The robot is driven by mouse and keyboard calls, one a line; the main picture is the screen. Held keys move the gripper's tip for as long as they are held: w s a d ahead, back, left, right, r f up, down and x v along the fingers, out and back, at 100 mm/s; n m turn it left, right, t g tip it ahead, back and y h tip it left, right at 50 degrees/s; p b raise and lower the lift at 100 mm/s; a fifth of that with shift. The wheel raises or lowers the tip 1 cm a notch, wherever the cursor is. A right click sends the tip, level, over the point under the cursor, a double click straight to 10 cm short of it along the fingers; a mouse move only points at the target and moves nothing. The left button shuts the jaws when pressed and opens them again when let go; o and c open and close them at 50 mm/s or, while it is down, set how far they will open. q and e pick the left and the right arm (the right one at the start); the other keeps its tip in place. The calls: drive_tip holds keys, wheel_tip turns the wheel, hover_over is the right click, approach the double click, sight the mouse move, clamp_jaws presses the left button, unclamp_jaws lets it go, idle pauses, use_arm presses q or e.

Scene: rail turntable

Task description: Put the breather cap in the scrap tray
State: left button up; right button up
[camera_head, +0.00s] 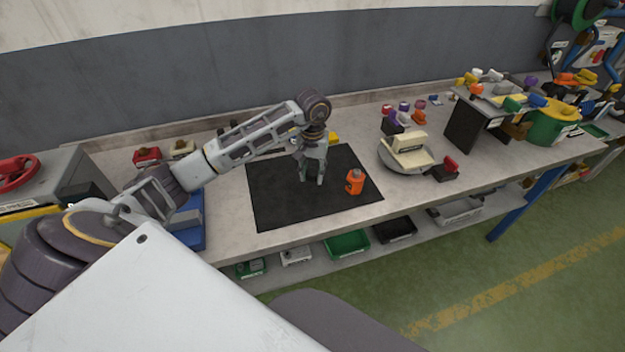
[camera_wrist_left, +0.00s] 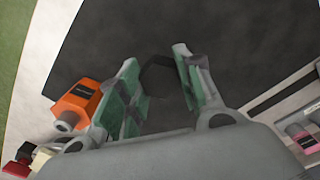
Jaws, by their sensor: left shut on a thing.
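My left gripper (camera_head: 313,181) points down over the black mat (camera_head: 275,205) on the bench, left of an orange bottle (camera_head: 355,182). In the left wrist view, the fingers of my left gripper (camera_wrist_left: 160,80) are apart with a dark, rounded part (camera_wrist_left: 157,72) between them. It blends into the mat, so I cannot tell for certain that it is the breather cap. I cannot read which container is the scrap tray. My right gripper is out of view.
A blue tray (camera_head: 192,228) is at the bench's left. Green (camera_head: 346,244) and black (camera_head: 394,230) bins and a grey tray (camera_head: 460,212) sit on the lower shelf. A turntable with a cream block (camera_head: 408,150) stands right of the mat. The mat's front is clear.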

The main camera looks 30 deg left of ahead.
sight(313, 173)
use_arm(q)
drive_tip(key=shift+f, duration=1.9)
drive_tip(key=shift+f, duration=0.1)
drive_tip(key=o, duration=1)
